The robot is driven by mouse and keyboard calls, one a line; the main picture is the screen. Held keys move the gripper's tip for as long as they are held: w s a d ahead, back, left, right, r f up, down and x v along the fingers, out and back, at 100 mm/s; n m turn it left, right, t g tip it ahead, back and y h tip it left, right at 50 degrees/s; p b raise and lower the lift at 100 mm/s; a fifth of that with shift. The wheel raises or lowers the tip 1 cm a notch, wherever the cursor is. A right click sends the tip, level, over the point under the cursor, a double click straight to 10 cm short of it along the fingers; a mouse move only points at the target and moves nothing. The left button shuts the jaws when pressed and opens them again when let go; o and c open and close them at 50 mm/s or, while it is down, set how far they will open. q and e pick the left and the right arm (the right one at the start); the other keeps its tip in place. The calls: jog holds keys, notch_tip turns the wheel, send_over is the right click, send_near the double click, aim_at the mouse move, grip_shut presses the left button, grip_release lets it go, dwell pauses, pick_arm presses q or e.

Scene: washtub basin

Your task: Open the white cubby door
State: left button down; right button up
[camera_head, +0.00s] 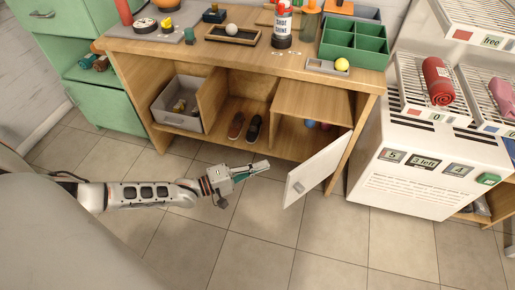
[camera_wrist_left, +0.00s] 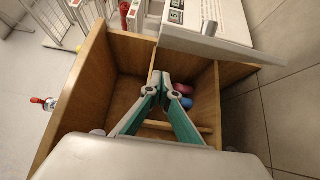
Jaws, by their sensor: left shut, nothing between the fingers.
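The white cubby door (camera_head: 317,170) stands swung partly outward from the right compartment of the wooden bench (camera_head: 277,70). A small grey handle (camera_head: 299,187) is on its outer face. In the left wrist view, the door (camera_wrist_left: 215,47) is a white panel at the upper right, with its handle (camera_wrist_left: 209,28) showing. My left gripper (camera_head: 264,166) is shut and empty, in front of the bench and left of the door, apart from it. In the left wrist view, its fingertips (camera_wrist_left: 161,77) meet before the open compartment. My right gripper is not in view.
Inside the cubby are small blue (camera_wrist_left: 186,103) and pink (camera_wrist_left: 183,88) rounded objects. A white machine (camera_head: 415,170) stands right of the door. The tiled floor (camera_head: 245,245) in front is clear.

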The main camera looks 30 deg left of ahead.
pick_arm(q)
jog(key=w+d, duration=0.3)
jog(key=d, duration=0.4)
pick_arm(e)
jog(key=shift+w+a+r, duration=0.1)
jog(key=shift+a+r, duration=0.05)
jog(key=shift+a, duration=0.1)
pick_arm(q)
jog(key=shift+d, duration=0.2)
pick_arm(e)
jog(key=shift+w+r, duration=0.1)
